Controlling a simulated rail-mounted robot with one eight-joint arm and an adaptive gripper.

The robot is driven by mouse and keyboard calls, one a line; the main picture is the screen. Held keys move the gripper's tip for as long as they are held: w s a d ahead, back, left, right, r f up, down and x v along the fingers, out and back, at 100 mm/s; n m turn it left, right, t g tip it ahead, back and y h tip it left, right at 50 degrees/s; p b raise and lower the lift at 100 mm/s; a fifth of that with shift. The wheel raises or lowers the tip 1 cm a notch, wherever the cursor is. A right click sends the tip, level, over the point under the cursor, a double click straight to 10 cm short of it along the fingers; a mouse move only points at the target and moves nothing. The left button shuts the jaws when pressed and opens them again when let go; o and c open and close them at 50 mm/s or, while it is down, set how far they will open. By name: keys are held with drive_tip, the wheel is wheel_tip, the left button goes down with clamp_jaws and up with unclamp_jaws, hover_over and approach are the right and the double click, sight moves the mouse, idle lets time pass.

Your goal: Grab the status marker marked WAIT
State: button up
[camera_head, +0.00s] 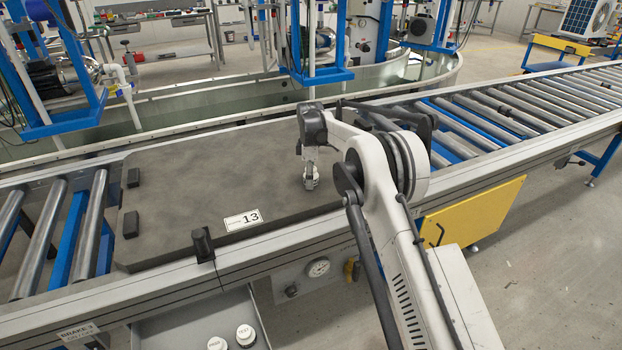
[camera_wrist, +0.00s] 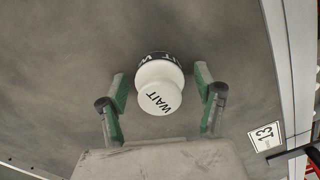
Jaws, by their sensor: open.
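The status marker marked WAIT (camera_wrist: 160,88) is a white knob-shaped piece with a dark lettered band. In the wrist view it stands on the dark grey plate (camera_wrist: 60,80), between and slightly beyond the two green-padded fingers of my gripper (camera_wrist: 161,105). The fingers are spread apart with a gap on both sides of the marker. In the head view my gripper (camera_head: 311,180) points down over the plate (camera_head: 185,180), and the marker there is mostly hidden by it. Two other white markers (camera_head: 217,343) (camera_head: 245,335) sit in a grey tray below the conveyor, one reading PASS.
A label reading 13 (camera_head: 243,219) lies on the plate's front edge. Black blocks (camera_head: 202,243) stand at the plate's edges. Roller conveyor (camera_head: 520,110) runs to the right. Blue pump stands (camera_head: 315,50) rise behind.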

drive_tip(key=c, duration=1.3)
drive_tip(key=shift+o, duration=0.2)
drive_tip(key=shift+r, duration=0.15)
